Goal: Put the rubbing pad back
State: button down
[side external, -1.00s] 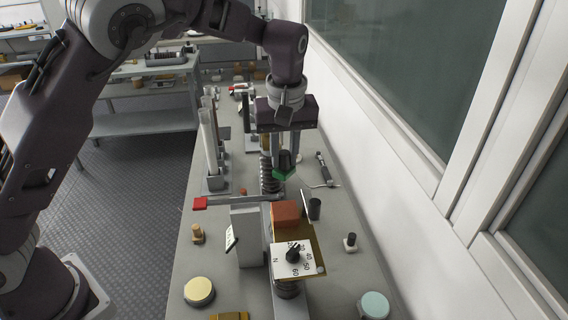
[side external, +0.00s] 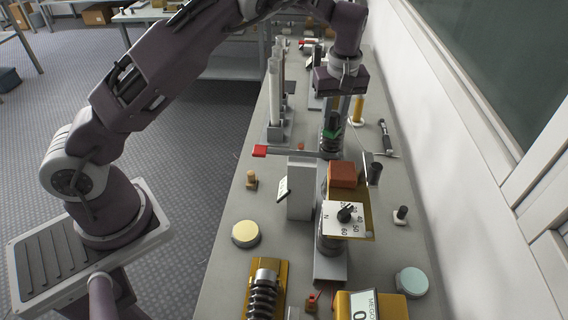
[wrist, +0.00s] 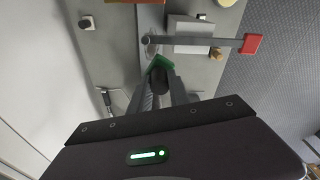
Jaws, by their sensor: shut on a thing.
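My gripper (side external: 332,118) points down and is shut on a dark piece with a green underside, which I take for the rubbing pad (side external: 331,134). It is held among the bench apparatus, behind the red-tipped lever (side external: 300,153). In the wrist view the green part (wrist: 159,64) shows beyond my gripper (wrist: 163,84), near the lever's pivot end. Whether the pad touches anything beneath it cannot be told. An orange-brown block (side external: 342,174) sits on the brass plate in front, by a white dial (side external: 345,217).
A grey box (side external: 301,189) stands left of the dial. Round cream (side external: 245,233) and teal (side external: 411,281) pads lie near the front. White tubes (side external: 273,92) stand at the back left.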

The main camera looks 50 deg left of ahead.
jog(key=s+a+f+n, duration=0.1)
jog(key=a+f+n, duration=0.2)
jog(key=a+f, duration=0.75)
jog(key=s+a+f+n, duration=0.1)
jog(key=a+f+n, duration=0.2)
jog(key=a+f, duration=0.75)
jog(key=shift+g, duration=0.4)
jog(key=a+f, duration=0.1)
jog(key=f, duration=0.1)
jog(key=a+f, duration=0.1)
jog(key=f, duration=0.2)
jog(key=a+f, duration=0.1)
jog(key=f, duration=0.1)
jog(key=shift+s+f, duration=0.2)
jog(key=shift+f, duration=0.3)
jog(key=c, duration=1.3)
grip_release()
jog(key=shift+f, duration=0.15)
jog(key=shift+o, duration=0.3)
